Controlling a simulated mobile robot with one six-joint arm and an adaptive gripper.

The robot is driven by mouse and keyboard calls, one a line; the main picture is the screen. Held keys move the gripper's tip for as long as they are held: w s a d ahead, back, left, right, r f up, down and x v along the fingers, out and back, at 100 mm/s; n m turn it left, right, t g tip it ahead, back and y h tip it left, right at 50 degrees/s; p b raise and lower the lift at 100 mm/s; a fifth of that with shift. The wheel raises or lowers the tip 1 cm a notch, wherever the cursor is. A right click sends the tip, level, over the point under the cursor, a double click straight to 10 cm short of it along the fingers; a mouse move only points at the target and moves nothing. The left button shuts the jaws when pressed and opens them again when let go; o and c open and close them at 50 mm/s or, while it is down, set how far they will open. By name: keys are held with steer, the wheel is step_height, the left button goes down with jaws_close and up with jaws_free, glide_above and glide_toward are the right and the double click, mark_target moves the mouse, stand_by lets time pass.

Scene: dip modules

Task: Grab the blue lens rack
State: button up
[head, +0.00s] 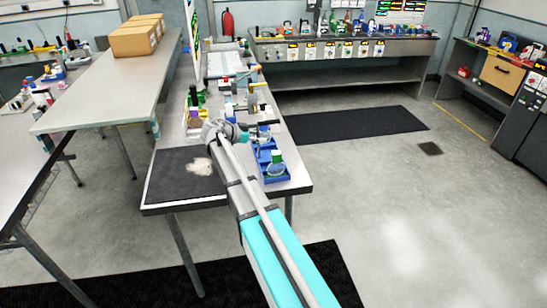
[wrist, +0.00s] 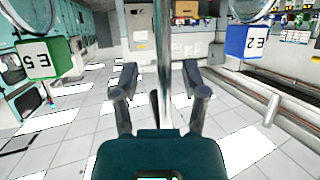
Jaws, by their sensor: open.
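A blue rack (head: 263,162) with several compartments stands near the right edge of the workbench in the head view. A round lens (head: 276,169) with a green piece above it sits at its near end. In the wrist view a blue lens block (wrist: 246,42) marked 2 is at the upper right and a green block (wrist: 43,58) marked 5 at the upper left, each below a round lens. My gripper (wrist: 160,82) is open, with a vertical metal rod (wrist: 163,45) in view between its fingers.
A dark mat (head: 168,178) with a pale crumpled item (head: 199,166) covers the bench's near left. Bottles and small gear crowd the bench behind. A grey table (head: 105,100) with cardboard boxes (head: 137,38) stands at left. The floor at right is open.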

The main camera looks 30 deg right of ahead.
stand_by(0.4)
jaws_close()
